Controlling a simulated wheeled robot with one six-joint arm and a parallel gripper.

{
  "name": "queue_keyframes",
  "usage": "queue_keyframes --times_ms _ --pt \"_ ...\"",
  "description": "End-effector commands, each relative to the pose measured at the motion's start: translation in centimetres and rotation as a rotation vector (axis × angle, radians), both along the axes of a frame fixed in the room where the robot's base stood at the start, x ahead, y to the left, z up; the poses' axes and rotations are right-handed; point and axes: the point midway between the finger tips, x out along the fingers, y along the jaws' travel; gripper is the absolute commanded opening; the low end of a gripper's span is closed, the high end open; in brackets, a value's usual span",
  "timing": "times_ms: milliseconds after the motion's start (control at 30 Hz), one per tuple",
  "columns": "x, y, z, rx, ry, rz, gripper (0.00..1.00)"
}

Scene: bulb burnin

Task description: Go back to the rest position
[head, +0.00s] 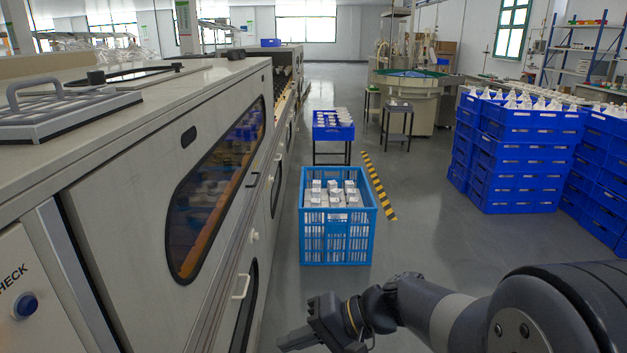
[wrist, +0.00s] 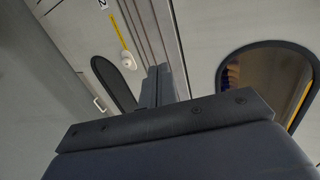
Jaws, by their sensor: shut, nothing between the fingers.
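My gripper (head: 297,340) is low in the head view, at the end of my arm, which reaches in from the lower right. It is shut and empty, beside the long grey machine (head: 130,190) on the left. In the wrist view the shut fingers (wrist: 160,88) point at the machine's side panels, with a dark oval window (wrist: 240,75) at the right and a white knob (wrist: 128,61) above left. The gap between fingers and panel cannot be told.
A blue crate (head: 337,247) of white boxes stands on the floor ahead, with a smaller blue tray (head: 334,132) on a stand behind it. Stacked blue crates (head: 525,165) stand at the right. Grey floor (head: 430,240) lies clear between, with a striped floor line (head: 379,187).

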Motion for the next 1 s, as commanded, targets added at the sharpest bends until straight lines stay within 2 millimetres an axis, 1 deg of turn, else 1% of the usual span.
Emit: queue_keyframes --times_ms 33,567,1000 --pt "0.0 -0.5 0.9 -0.014 -0.001 -0.002 0.0" --pt "0.0 -5.1 4.5 -0.161 -0.002 -0.001 0.0" --pt "0.0 -8.5 8.0 -0.286 -0.002 -0.001 0.0"
